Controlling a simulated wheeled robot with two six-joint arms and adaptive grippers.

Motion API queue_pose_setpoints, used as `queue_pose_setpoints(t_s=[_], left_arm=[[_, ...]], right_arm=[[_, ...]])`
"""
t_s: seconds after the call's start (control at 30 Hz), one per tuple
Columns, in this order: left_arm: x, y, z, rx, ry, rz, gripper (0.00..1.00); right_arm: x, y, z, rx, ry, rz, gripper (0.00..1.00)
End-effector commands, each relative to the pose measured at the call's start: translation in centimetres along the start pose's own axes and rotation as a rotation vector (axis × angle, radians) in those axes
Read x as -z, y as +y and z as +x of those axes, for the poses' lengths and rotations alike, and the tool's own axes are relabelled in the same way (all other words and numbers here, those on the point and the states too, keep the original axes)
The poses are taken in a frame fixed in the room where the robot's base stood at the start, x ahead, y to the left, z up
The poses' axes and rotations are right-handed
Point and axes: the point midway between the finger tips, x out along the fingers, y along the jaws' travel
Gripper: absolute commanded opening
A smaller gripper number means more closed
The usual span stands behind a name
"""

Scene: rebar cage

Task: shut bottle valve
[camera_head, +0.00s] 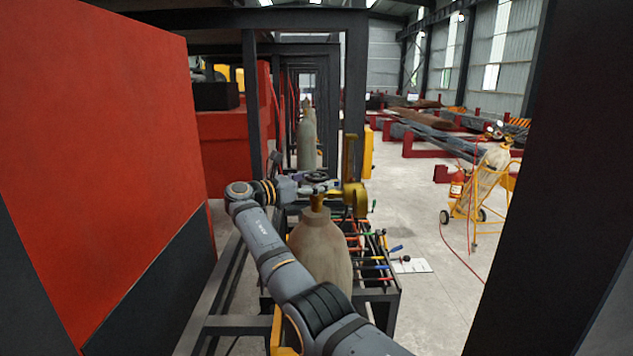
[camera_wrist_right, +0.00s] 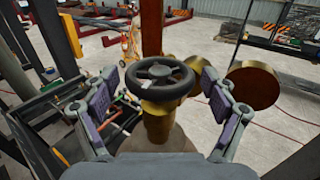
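The gas bottle (camera_head: 322,250) is a worn beige cylinder standing upright in the middle of the head view. Its brass valve (camera_head: 317,203) carries a black round handwheel (camera_head: 316,176). In the right wrist view the handwheel (camera_wrist_right: 160,79) sits on top of the brass valve stem (camera_wrist_right: 158,122). My right gripper (camera_head: 303,187) is at the height of the handwheel, on its left side in the head view. In the wrist view my right gripper (camera_wrist_right: 160,92) is open, with one purple-padded finger on each side of the wheel and visible gaps. My left gripper is out of view.
Brass round fittings (camera_wrist_right: 252,86) stand right of the wheel in the wrist view. A dark rack with coloured-handled tools (camera_head: 372,262) stands beside the bottle. A large red panel (camera_head: 110,120) and dark steel posts (camera_head: 355,80) flank the spot. Open floor (camera_head: 430,215) lies to the right.

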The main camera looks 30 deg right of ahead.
Motion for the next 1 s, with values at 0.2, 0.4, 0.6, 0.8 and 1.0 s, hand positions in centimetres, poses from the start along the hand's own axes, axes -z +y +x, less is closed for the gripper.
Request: queue_pose_setpoints(t_s=[0.2, 0.4, 0.6, 0.8, 1.0], left_arm=[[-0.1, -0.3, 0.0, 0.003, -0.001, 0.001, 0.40], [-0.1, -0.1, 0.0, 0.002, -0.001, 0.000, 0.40], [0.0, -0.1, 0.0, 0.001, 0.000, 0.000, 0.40], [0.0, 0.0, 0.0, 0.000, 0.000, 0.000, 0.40], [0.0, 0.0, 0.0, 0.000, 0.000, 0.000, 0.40]], right_arm=[[0.0, 0.0, -0.1, 0.000, 0.000, -0.001, 0.85], [0.1, 0.1, -3.0, -0.004, 0.001, -0.001, 0.85], [0.0, 0.1, -8.0, -0.005, 0.001, -0.001, 0.85], [0.0, 0.1, -11.2, -0.002, 0.000, -0.001, 0.85], [0.0, 0.0, -12.2, 0.000, 0.000, 0.000, 0.85]])
